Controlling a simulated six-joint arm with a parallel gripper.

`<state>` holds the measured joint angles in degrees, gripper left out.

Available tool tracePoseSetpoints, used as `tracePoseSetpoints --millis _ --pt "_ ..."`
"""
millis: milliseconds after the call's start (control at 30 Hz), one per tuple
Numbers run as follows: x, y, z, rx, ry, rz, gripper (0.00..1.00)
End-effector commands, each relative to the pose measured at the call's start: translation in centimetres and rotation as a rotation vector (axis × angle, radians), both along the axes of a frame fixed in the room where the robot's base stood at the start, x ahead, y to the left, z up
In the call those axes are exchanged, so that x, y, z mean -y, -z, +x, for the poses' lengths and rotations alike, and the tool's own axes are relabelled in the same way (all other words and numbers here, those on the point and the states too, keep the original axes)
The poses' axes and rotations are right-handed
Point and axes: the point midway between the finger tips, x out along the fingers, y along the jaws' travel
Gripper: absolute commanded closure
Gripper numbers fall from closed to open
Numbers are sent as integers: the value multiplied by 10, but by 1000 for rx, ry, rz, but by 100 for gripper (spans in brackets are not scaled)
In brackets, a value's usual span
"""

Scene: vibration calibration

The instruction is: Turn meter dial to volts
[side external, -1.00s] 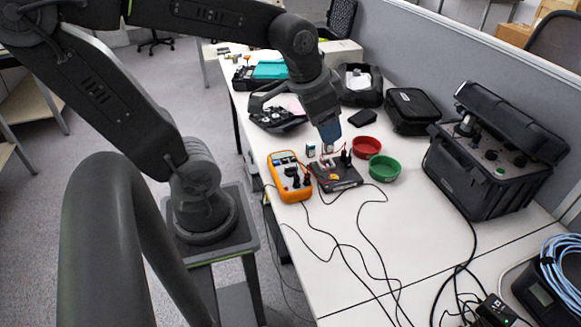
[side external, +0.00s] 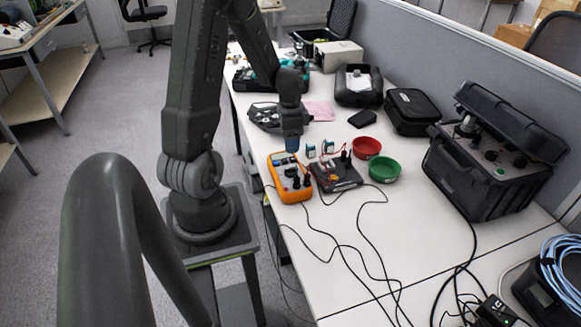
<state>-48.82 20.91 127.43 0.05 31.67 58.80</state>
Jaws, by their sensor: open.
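The meter is an orange multimeter (side external: 291,180) lying on the white table near its left edge, with a pale screen at its far end. Its dial (side external: 291,172) is small and dark in this view, and I cannot read its setting. Black probe plugs stand in the meter's near end. My gripper (side external: 292,146) points down just beyond the meter's far end, above the table. Its blue fingertips look apart from the dial, and nothing shows between them. The exact gap to the meter is hard to tell.
A dark device (side external: 336,174) with plugs stands right of the meter. A red bowl (side external: 366,147) and a green bowl (side external: 384,168) are farther right. A large black case (side external: 490,165) stands at the right. Black cables cross the table's near part.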

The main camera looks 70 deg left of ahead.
Motion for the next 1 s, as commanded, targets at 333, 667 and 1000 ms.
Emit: tracePoseSetpoints --millis 333,667,1000 --pt "1 71 -1 -5 0 -3 37" --pt "0 104 0 -1 0 1 37" --pt "0 106 0 -1 0 2 39"
